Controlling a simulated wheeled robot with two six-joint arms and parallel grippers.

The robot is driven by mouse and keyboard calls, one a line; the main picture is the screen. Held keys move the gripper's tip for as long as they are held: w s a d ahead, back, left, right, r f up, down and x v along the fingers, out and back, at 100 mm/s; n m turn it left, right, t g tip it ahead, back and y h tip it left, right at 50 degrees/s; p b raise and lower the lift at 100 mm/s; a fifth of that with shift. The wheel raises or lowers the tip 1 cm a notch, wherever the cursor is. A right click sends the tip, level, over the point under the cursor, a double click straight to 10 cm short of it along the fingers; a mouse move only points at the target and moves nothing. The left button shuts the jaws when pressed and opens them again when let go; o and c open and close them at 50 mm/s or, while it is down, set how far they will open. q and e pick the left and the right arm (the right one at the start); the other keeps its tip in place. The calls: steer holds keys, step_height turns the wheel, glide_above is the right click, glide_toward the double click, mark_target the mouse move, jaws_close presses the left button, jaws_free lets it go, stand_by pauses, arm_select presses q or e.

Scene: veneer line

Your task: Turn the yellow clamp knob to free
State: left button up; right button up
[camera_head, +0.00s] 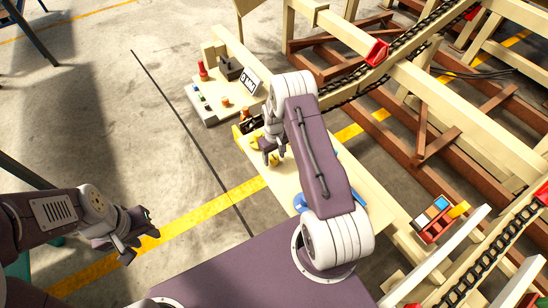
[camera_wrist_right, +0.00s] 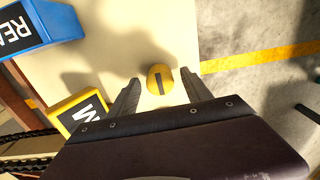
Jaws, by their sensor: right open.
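The yellow clamp knob (camera_wrist_right: 160,80) is round with a dark straight bar across its top. In the right wrist view it sits on a pale board, between the two spread fingers of my right gripper (camera_wrist_right: 160,92). The bar runs roughly up and down in that view. I see no finger clearly touching the knob. In the head view my right gripper (camera_head: 272,155) hangs over the pale bench, and small yellow parts show around it; I cannot tell which is the knob. My left gripper (camera_head: 138,240) is empty and open over the floor at lower left.
A yellow block lettered "W" (camera_wrist_right: 80,112) and a blue block lettered "REA" (camera_wrist_right: 38,25) stand left of the knob in the wrist view. A side table (camera_head: 215,100) with a red item stands beyond the bench. Beams and chains fill the right.

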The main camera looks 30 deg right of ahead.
mark_target(274, 157)
step_height(274, 157, up, 8)
steer(key=shift+r, duration=0.1)
stand_by(0.4)
